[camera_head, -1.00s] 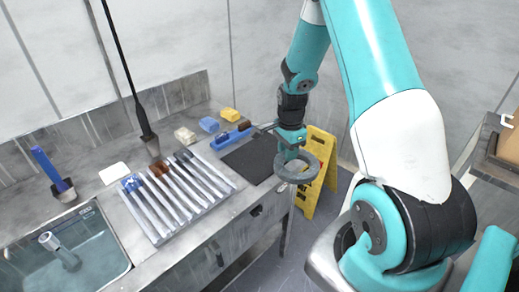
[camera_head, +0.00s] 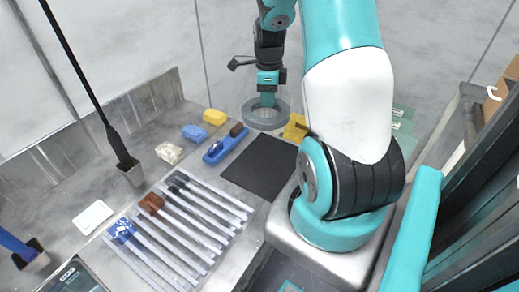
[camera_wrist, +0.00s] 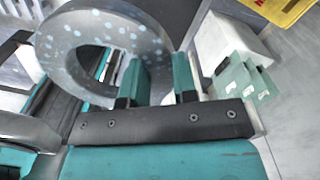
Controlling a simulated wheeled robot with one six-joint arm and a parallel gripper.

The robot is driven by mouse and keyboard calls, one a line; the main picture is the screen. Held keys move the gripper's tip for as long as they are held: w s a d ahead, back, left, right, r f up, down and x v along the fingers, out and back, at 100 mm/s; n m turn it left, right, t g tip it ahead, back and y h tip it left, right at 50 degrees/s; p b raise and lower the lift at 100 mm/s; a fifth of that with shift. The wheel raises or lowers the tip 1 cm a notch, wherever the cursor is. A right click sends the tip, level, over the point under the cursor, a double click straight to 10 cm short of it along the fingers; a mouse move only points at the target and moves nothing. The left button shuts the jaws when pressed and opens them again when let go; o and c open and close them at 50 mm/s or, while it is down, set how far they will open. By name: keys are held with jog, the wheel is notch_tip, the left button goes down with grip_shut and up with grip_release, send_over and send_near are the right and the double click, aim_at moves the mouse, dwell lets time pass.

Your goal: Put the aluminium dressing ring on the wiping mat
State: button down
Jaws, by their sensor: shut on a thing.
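The aluminium dressing ring (camera_head: 264,123) is a thick grey ring, held in the air and roughly level in the head view. My gripper (camera_head: 267,101) is shut on it from above. In the wrist view the ring (camera_wrist: 130,32) shows pale spots on its face, and one side of it sits between the fingers of my gripper (camera_wrist: 160,78). The wiping mat (camera_head: 262,168) is a dark flat square on the counter. In the head view the ring appears just beyond the mat's far edge; its height above the counter is hard to tell.
A blue brush (camera_head: 226,144) lies left of the mat. A yellow block (camera_head: 214,116), a blue block (camera_head: 194,132) and a pale lump (camera_head: 169,153) stand farther left. A rack of several strips (camera_head: 180,225) lies in front. The mat is bare.

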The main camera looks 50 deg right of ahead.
aim_at(268, 151)
notch_tip(268, 151, down, 18)
jog(key=p, duration=0.3)
jog(key=shift+s+d+f+p, duration=0.1)
jog(key=shift+d+p, duration=0.05)
jog(key=shift+p, duration=0.15)
jog(key=shift+f, duration=0.2)
jog(key=c, duration=0.9)
grip_release()
jog(key=shift+r, duration=0.15)
